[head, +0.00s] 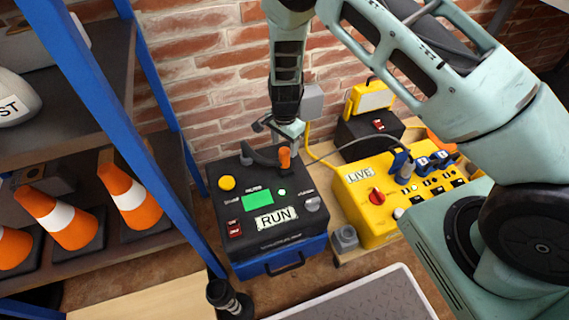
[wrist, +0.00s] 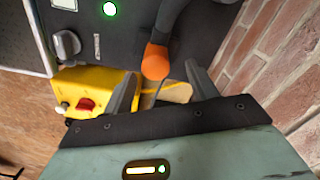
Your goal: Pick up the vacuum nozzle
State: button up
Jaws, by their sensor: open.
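The vacuum nozzle appears to be the orange-tipped piece (head: 284,158) on a curved black hose at the back of the black RUN box (head: 268,240). In the wrist view its orange tip (wrist: 155,62) hangs from the black hose, which runs up out of the picture. My gripper (head: 283,138) is just above and behind the nozzle in the head view. In the wrist view my gripper (wrist: 160,87) is open, with a finger on each side of the orange tip's lower end. I cannot tell whether either finger touches it.
A yellow LIVE box (head: 365,205) with blue plugs stands to the right. A brick wall (head: 190,75) is close behind. A blue-framed shelf (head: 165,100) with orange cones (head: 135,200) is at the left. A grey-topped platform (head: 375,300) is in front.

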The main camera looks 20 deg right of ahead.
jog(key=f, duration=0.1)
jog(key=f+b, duration=0.1)
jog(key=f, duration=0.3)
jog(key=shift+s+a+b, duration=0.1)
jog(key=shift+s+b, duration=0.2)
jog(key=shift+b, duration=0.1)
jog(key=c, duration=1.3)
jog(key=shift+o, duration=0.2)
jog(key=shift+r, duration=0.1)
notch_tip(320, 180, up, 10)
jog(key=p, duration=0.3)
